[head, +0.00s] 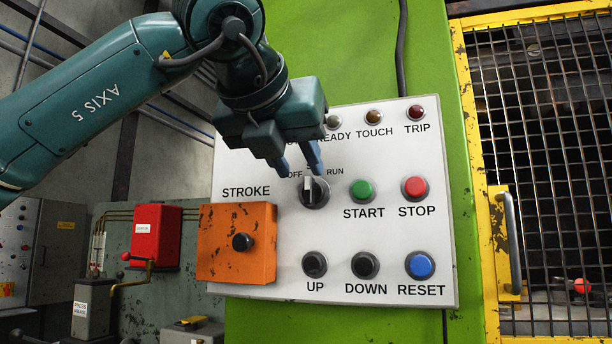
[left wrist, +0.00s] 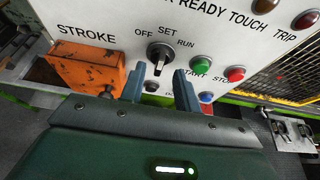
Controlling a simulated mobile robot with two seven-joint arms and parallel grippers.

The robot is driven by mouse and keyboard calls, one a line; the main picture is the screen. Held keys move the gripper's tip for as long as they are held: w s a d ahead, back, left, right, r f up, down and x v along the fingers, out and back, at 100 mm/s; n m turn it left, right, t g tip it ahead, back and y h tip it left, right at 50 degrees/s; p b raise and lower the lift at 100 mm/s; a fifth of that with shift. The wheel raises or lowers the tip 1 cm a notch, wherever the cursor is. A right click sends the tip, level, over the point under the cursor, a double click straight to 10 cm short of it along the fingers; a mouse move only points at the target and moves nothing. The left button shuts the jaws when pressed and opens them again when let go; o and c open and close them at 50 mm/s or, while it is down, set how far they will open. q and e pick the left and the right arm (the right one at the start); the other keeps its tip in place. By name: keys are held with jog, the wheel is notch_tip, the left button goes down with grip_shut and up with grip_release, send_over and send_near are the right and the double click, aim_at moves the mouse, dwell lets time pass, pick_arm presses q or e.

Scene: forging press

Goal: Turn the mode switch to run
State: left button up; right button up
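The mode switch (head: 315,192) is a black round knob with a pale bar handle, on the white panel below the OFF and RUN labels. Its handle stands about upright between them, roughly in line with SET in the left wrist view (left wrist: 160,56). My left gripper (head: 302,171) is open and empty, its two blue fingers apart just above and in front of the knob. In the left wrist view the fingertips (left wrist: 159,73) lie either side of the handle's line. Whether they touch the knob I cannot tell. The gripper hides the SET label in the head view. My right gripper is not in view.
The green START button (head: 362,191) and red STOP button (head: 414,188) sit right of the switch. An orange STROKE box (head: 237,268) juts out at lower left. UP (head: 315,264), DOWN and RESET buttons are below. A yellow-framed mesh guard (head: 545,120) stands at right.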

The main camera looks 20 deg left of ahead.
aim_at(309, 181)
pick_arm(q)
jog(key=x, duration=0.4)
jog(key=shift+c, duration=0.3)
jog(key=c, duration=0.6)
jog(key=shift+o, duration=0.2)
jog(key=shift+d+f, duration=0.1)
jog(key=shift+d, duration=0.05)
jog(key=m+y, duration=0.2)
jog(key=m, duration=0.1)
jog(key=shift+d, duration=0.25)
jog(key=shift+d+f+m+t+y, duration=0.1)
jog(key=shift+m+t+y, duration=0.1)
jog(key=shift+m+y, duration=0.45)
jog(key=shift+d+f+m+t+y, duration=0.1)
jog(key=shift+d+m+t+y, duration=0.2)
jog(key=shift+m, duration=0.65)
jog(key=shift+a, duration=0.15)
